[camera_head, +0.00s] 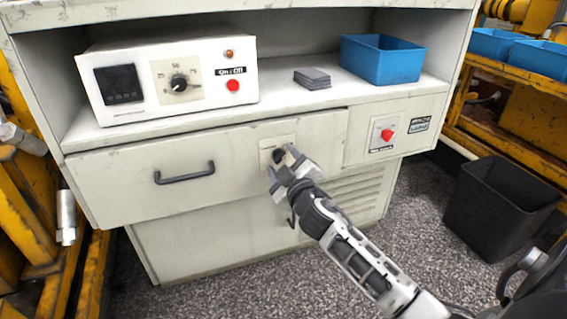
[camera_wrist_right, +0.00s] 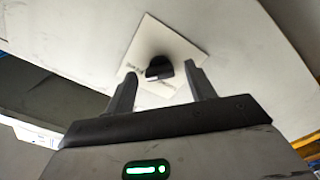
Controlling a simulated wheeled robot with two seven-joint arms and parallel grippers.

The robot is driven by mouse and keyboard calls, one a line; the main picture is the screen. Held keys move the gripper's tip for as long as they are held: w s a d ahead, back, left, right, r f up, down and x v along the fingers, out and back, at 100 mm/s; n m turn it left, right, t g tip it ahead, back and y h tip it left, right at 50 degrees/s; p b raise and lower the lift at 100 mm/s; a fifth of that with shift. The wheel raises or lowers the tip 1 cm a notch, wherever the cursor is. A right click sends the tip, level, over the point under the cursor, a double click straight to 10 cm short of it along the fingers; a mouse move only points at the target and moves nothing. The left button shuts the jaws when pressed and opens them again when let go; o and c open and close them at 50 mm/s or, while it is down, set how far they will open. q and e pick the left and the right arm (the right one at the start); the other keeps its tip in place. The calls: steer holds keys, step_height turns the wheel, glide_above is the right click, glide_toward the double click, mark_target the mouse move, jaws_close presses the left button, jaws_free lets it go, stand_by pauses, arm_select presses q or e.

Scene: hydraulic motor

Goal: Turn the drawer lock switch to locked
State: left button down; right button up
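The drawer (camera_head: 220,168) is the wide cream front under the shelf, with a dark handle (camera_head: 185,173). The lock switch is a black knob (camera_head: 279,156) on a pale square plate (camera_head: 266,145) at the drawer's right part. My right gripper (camera_head: 284,168) is in front of the plate and partly hides the knob. In the right wrist view the black knob (camera_wrist_right: 159,67) lies ahead between the two open fingers (camera_wrist_right: 160,80), with gaps at both sides. I cannot tell how far the fingertips are from the plate. The left gripper is not seen for certain.
A white control box (camera_head: 170,75) with a dial and red button stands on the shelf. A blue bin (camera_head: 382,60) and a dark stack (camera_head: 312,78) are to its right. A red switch (camera_head: 387,134) is on the right panel. A black bin (camera_head: 500,207) stands on the floor.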

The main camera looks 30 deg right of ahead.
steer(key=c, duration=0.9)
